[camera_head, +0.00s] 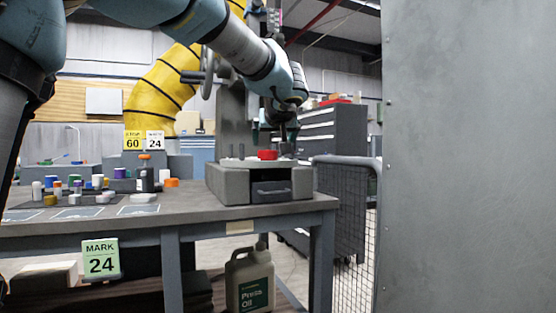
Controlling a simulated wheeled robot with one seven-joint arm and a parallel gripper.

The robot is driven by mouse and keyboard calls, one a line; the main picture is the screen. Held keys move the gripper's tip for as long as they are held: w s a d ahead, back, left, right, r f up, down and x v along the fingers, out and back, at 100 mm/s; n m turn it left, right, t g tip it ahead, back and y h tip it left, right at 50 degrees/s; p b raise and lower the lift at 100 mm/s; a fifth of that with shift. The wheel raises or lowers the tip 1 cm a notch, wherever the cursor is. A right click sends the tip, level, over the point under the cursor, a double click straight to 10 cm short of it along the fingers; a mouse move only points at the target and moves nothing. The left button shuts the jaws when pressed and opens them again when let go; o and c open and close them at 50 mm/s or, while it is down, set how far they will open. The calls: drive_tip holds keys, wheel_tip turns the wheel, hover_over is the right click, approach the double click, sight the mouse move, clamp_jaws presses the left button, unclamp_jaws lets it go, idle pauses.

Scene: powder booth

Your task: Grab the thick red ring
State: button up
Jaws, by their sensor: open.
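The thick red ring (267,155) appears as a small red piece on top of the grey block-like machine base (228,185) at the right end of the table. Its hole does not show from this low angle. My gripper (284,145) points down from the end of my arm, just right of the red ring and slightly above it. It looks empty and is open; its fingers are small and dark against the background. I cannot tell whether a finger touches the ring.
The machine's grey column (232,115) stands behind the ring. Several small coloured cylinders and a dark bottle (145,180) stand on the table (190,203) to the left. A mesh barrier (340,210) and a large grey panel (465,160) are at right. A jug (250,280) stands below.

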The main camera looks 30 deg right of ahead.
sight(268, 151)
drive_tip(key=x, duration=0.2)
drive_tip(key=p+x, duration=0.1)
drive_tip(key=x, duration=0.5)
drive_tip(key=shift+a+f, duration=0.15)
drive_tip(key=shift+a, duration=0.2)
drive_tip(key=c, duration=1.5)
clamp_jaws()
